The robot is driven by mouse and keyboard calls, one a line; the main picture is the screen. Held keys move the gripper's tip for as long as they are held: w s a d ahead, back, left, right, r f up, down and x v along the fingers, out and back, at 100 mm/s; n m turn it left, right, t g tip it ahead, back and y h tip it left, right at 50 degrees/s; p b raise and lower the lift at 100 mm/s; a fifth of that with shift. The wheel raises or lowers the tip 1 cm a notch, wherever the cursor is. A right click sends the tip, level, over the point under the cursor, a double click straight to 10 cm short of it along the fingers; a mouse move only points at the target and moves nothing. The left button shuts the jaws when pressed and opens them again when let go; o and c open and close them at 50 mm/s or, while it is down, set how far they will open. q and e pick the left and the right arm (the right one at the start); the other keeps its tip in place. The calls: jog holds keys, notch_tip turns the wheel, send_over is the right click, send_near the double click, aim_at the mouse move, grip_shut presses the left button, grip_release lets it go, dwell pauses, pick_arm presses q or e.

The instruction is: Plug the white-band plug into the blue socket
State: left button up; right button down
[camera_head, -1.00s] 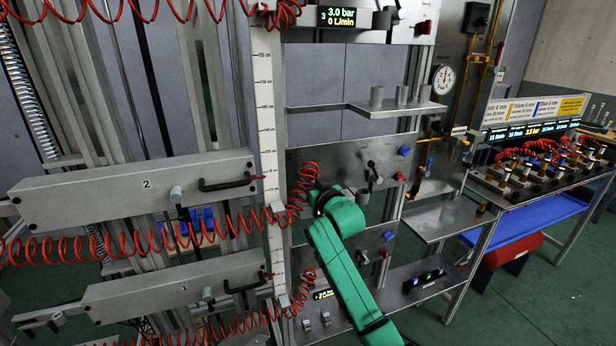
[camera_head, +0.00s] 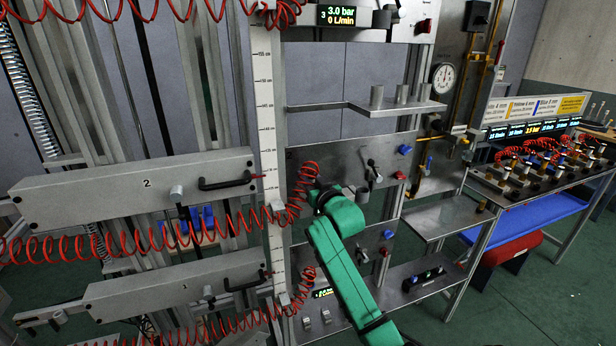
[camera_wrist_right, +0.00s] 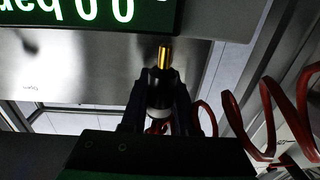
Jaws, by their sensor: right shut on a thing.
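My right gripper (camera_wrist_right: 160,115) is shut on a plug (camera_wrist_right: 165,58) in the right wrist view. The plug has a brass tip pointing away from the jaws and a dark body with a pale band between the fingers. In the head view my green right arm reaches up to the steel panel, and the gripper (camera_head: 352,193) is mostly hidden at its far end. Blue fittings show on the middle panel (camera_head: 404,149) and lower panel (camera_head: 388,234); I cannot tell which is the blue socket. No socket shows at the plug's tip. My left gripper is out of view.
Red coiled hoses (camera_head: 130,240) hang across the left and beside the arm; one coil (camera_wrist_right: 285,120) is close to the right gripper. A lit display (camera_wrist_right: 90,12) is near the plug tip. A steel shelf (camera_head: 450,218) stands right of the arm.

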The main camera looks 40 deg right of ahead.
jog(key=shift+f+b, duration=0.8)
jog(key=shift+f, duration=0.65)
jog(key=c, duration=0.6)
grip_release()
jog(key=b+v, duration=0.4)
jog(key=v, duration=1)
jog(key=shift+s+b, duration=0.25)
jog(key=shift+b, duration=0.15)
jog(key=shift+r, duration=0.1)
